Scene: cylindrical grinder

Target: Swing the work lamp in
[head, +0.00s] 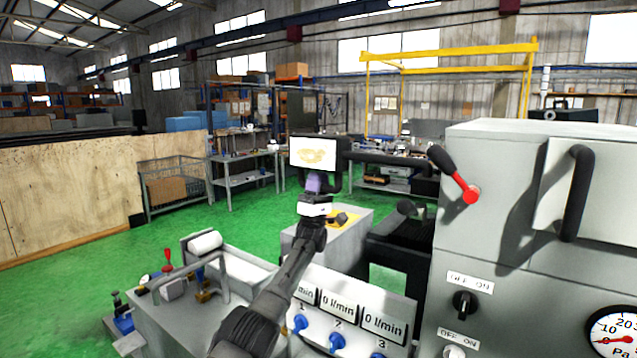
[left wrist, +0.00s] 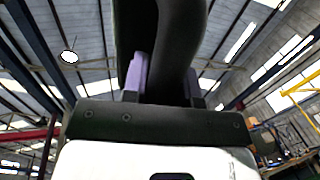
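The work lamp (head: 313,153) is a dark-framed head with a pale, bright panel, near the middle of the head view. A thick dark arm (head: 385,158) runs from it to the right, toward the grey machine cabinet. My left gripper (head: 315,182) is just below the lamp panel. In the left wrist view, the purple pads of my left gripper (left wrist: 166,78) sit on both sides of a dark curved bar (left wrist: 174,35), apparently the lamp's handle, with no clear gap. The exact contact is partly hidden. My right gripper is not in view.
A grey cabinet (head: 500,225) with a red-and-black lever (head: 455,175) and a black handle (head: 577,195) stands at right. A flow panel (head: 345,310) with blue knobs is beside my left arm. Open green floor (head: 95,290) lies at left, before a wooden partition (head: 80,205).

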